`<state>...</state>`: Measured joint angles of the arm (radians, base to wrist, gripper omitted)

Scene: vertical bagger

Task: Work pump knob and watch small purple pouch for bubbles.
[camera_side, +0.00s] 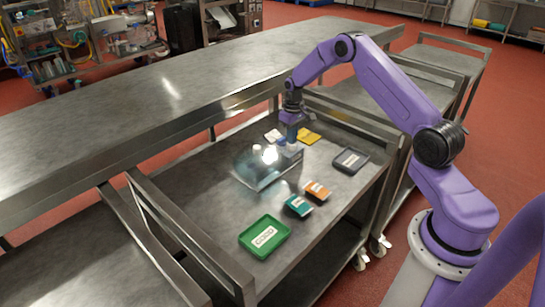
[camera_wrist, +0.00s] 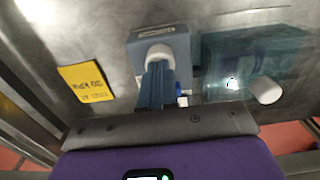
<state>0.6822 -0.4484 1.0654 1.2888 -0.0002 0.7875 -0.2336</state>
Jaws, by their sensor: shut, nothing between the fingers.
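The grey-blue pump box (camera_wrist: 185,42) stands beside the clear tank, with a round white knob (camera_wrist: 159,50) on it. My gripper (camera_wrist: 159,68) is shut and empty, its blue fingers pointing down over the knob and hiding part of it. I cannot tell whether they touch it. In the side view my gripper (camera_side: 291,122) is above the pump at the back of the cart. The clear tank (camera_side: 258,178) holds bluish water, and a bright glare covers its middle. I cannot make out a purple pouch in either view.
A yellow card (camera_wrist: 85,82) reading 20 kPa lies left of the pump in the wrist view. A white lid knob (camera_wrist: 265,90) is over the tank. A green tray (camera_side: 285,231), teal pouch (camera_side: 298,205), orange pouch (camera_side: 317,190) and dark tray (camera_side: 364,154) lie on the cart.

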